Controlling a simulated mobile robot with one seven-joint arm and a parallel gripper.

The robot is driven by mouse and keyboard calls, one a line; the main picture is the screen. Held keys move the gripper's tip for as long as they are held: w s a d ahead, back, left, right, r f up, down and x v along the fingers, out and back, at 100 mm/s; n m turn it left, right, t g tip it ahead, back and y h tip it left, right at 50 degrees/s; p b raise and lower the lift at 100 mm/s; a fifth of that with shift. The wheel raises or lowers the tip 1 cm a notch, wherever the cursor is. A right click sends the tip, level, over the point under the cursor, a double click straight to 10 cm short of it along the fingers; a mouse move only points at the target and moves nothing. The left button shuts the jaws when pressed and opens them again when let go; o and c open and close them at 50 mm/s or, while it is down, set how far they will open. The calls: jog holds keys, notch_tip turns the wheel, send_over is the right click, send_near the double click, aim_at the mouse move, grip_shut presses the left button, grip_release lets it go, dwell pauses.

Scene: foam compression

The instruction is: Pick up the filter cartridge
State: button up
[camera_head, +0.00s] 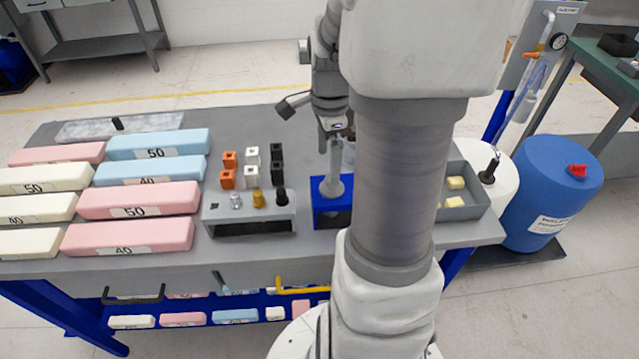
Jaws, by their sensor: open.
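I cannot pick out a filter cartridge for certain. Three small fittings stand in a row on a grey stand (250,228): a silver one (236,201), a gold one (258,198) and a black one (281,196). To their right, a grey piece with a round foot (332,186) is at a blue block-like stand (332,213). My gripper (336,138) is open, just above this grey piece. Whether they touch is unclear. A pale, partly hidden thing (348,156) shows behind, beside my arm, which covers the table right of the blue stand.
Foam blocks (130,235) fill the left of the table (228,125). Small orange, white and black cubes (251,166) sit behind the grey stand. A grey tray (469,211) with yellow pieces is at right. A blue barrel (552,190) stands beyond the right edge.

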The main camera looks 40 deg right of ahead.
jog(key=f, duration=0.3)
jog(key=s+f, duration=0.1)
jog(key=f, duration=0.1)
jog(key=shift+d+f, duration=0.25)
jog(key=shift+w+f, duration=0.1)
jog(key=shift+f, duration=0.25)
grip_shut()
